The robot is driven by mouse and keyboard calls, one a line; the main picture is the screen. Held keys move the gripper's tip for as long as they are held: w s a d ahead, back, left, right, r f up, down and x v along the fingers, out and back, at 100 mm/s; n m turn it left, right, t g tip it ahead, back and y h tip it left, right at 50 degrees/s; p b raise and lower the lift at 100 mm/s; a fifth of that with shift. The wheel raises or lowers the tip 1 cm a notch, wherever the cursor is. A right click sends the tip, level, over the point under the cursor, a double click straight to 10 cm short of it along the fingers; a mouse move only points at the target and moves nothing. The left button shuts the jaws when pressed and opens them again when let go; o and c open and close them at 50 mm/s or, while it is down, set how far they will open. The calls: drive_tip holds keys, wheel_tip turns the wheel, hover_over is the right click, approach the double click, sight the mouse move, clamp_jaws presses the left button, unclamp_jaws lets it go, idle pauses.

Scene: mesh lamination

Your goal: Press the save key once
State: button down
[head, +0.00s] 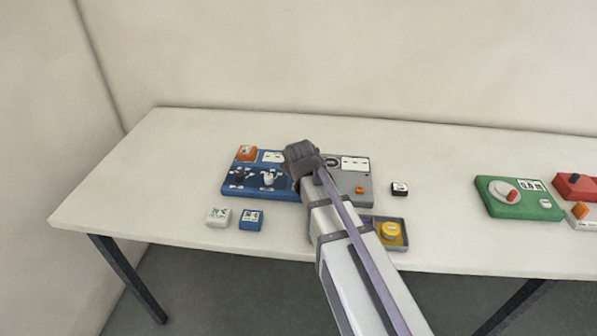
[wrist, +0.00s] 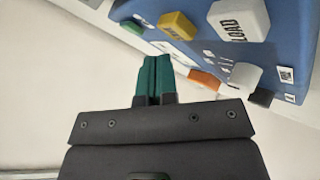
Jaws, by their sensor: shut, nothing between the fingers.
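My gripper (head: 303,160) is over the seam between the blue panel (head: 265,190) and the grey panel (head: 360,179) in the head view, hiding part of both. In the wrist view its teal fingers (wrist: 153,68) are together with nothing between them. The blue panel also shows in the wrist view (wrist: 283,30). It carries a white key (wrist: 238,18) lettered LOAD and a yellow key (wrist: 176,25) with lettering too blurred to read. The fingertips look apart from these keys. I cannot tell which key is the save key.
A white block (head: 218,217) and a blue block (head: 251,220) lie in front of the blue panel. A grey tray (head: 402,226) holds a yellow piece. A green panel (head: 520,204) stands farther right.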

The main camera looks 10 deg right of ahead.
wheel_tip(320, 180, up, 5)
drive_tip(key=p, duration=0.5)
drive_tip(key=shift+r, duration=0.1)
drive_tip(key=shift+s+f, duration=0.1)
drive_tip(key=shift+f, duration=0.1)
idle(0.4)
drive_tip(key=s+f+m+g, duration=0.1)
drive_tip(key=s, duration=0.1)
drive_tip(key=s+f+m+g, duration=0.1)
drive_tip(key=s, duration=0.1)
drive_tip(key=s+f+m+g, duration=0.1)
drive_tip(key=s, duration=0.1)
drive_tip(key=shift+s+d+g, duration=0.1)
drive_tip(key=shift+s+g, duration=0.25)
drive_tip(key=shift+g, duration=0.05)
drive_tip(key=s+m+g, duration=0.1)
drive_tip(key=s, duration=0.4)
drive_tip(key=s+f+m+g, duration=0.1)
drive_tip(key=s+m+g, duration=0.1)
drive_tip(key=s, duration=0.4)
drive_tip(key=s+f+m+g+y, duration=0.1)
drive_tip(key=s+g, duration=0.1)
drive_tip(key=s, duration=0.4)
drive_tip(key=shift+d, duration=0.15)
drive_tip(key=shift+w, duration=0.2)
